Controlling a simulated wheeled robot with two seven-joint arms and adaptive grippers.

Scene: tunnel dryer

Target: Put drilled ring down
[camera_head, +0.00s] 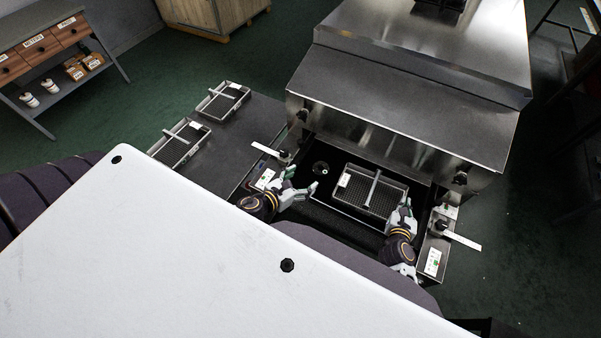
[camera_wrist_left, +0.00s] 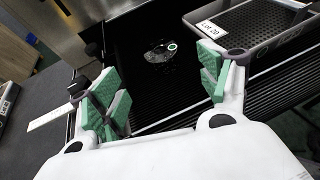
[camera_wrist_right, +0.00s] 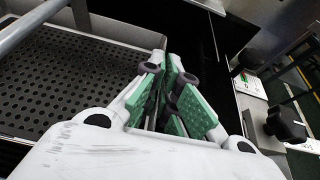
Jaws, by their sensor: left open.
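A small dark round piece with a hole, likely the drilled ring (camera_head: 320,168), lies on the black bed left of the tray.
Two similar trays, a nearer one (camera_head: 181,146) and a farther one (camera_head: 223,101), stand on the dark side table (camera_head: 245,130). The steel dryer housing (camera_head: 400,95) rises behind the bed. Control panels with knobs flank the bed at left (camera_head: 265,178) and right (camera_head: 433,262).

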